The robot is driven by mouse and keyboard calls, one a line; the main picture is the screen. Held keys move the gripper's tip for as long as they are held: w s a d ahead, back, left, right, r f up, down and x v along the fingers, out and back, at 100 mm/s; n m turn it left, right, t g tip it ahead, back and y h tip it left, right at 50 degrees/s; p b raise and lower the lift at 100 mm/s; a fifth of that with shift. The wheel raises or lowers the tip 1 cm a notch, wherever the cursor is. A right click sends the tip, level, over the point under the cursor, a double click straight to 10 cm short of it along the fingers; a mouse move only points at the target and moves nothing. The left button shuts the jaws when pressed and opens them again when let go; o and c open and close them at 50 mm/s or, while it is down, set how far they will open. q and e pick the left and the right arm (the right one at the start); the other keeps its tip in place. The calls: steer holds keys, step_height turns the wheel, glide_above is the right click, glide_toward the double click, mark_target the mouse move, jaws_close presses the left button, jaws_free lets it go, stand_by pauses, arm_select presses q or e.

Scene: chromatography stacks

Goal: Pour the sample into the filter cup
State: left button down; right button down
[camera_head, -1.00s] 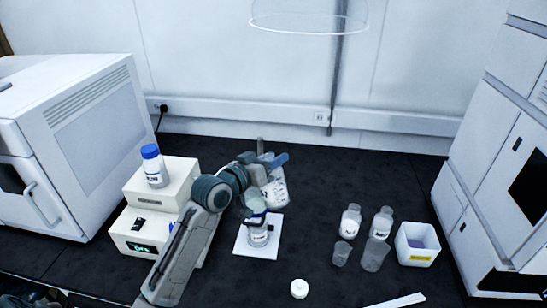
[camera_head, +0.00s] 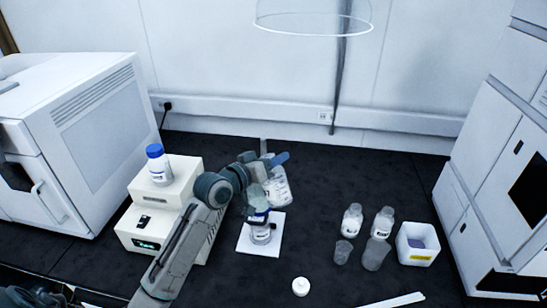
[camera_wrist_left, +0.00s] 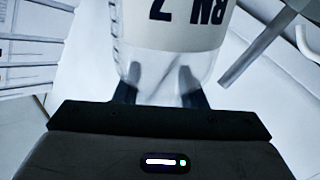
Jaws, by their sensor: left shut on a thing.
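My left gripper (camera_head: 262,172) is shut on a clear sample bottle (camera_head: 278,190) with a white label, held tilted over the white pad (camera_head: 244,246). In the left wrist view the bottle (camera_wrist_left: 175,25) fills the upper middle between the fingers, its label lettering upside down. A clear vessel (camera_head: 262,234) with a dark label stands upright on the pad, just below the gripper. A pale cup-like piece (camera_head: 257,198), probably the filter cup, shows above it, partly hidden by the gripper and bottle. I cannot tell whether liquid is flowing. My right gripper is not in view.
A blue-capped bottle (camera_head: 158,166) stands on a white instrument (camera_head: 186,180) at left. Two bottles (camera_head: 351,220) (camera_head: 383,222), two empty cups (camera_head: 342,252) (camera_head: 376,255) and a white bin (camera_head: 417,258) stand at right. A white cap (camera_head: 300,286) lies in front. Large white machines flank the bench.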

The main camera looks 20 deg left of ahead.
arm_select(q)
steer(key=shift+a+n, duration=0.1)
steer(key=shift+n, duration=0.2)
steer(key=shift+f, duration=0.1)
steer(key=shift+p, duration=0.3)
steer(key=shift+n+p, duration=0.4)
steer(key=shift+p, duration=0.15)
steer(key=shift+f, duration=0.2)
